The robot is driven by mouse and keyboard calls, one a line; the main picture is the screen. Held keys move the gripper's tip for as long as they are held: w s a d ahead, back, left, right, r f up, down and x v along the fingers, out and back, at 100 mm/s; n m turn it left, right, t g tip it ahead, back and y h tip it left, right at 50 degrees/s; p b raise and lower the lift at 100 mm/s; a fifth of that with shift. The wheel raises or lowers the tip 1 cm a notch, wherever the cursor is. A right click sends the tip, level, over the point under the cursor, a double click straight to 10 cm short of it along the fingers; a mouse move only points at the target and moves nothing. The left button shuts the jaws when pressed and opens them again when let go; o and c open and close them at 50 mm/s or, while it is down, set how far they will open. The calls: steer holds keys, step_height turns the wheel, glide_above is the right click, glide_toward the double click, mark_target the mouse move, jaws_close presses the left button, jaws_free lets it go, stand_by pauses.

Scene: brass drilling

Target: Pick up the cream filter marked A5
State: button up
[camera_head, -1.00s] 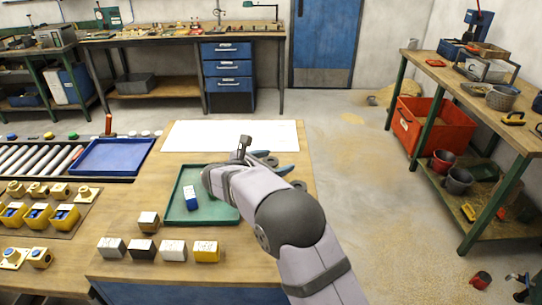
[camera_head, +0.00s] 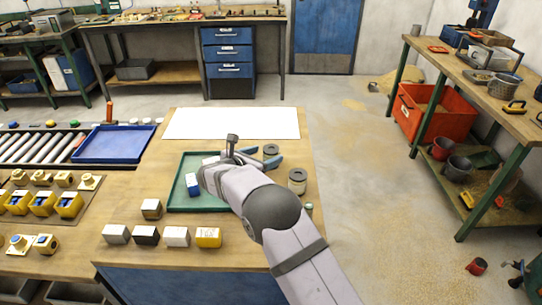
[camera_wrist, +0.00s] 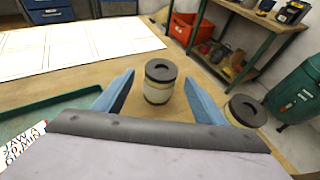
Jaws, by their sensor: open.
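Two cream cylindrical filters with dark ring tops stand upright on the wooden bench. The farther filter (camera_head: 270,151) is partly hidden by my gripper in the head view. In the wrist view this filter (camera_wrist: 158,90) shows between and beyond the blue fingers. The nearer filter (camera_head: 297,182) stands to the right, and in the wrist view it (camera_wrist: 243,112) is outside the right finger. No A5 mark can be read on either. My gripper (camera_head: 264,157) is open and empty, low over the bench; it also shows in the wrist view (camera_wrist: 160,75).
A green tray (camera_head: 178,204) lies under and left of my gripper, with a blue-and-white block (camera_head: 190,181) in it. A white sheet (camera_head: 232,123) lies behind. Several small blocks (camera_head: 177,236) line the front. The bench's right edge is close to the nearer filter.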

steer(key=shift+p+x, duration=0.65)
steer(key=shift+x, duration=1.45)
steer(key=shift+r, duration=0.1)
steer(key=shift+c, duration=0.4)
steer(key=c, duration=1.1)
steer(key=shift+r, duration=0.1)
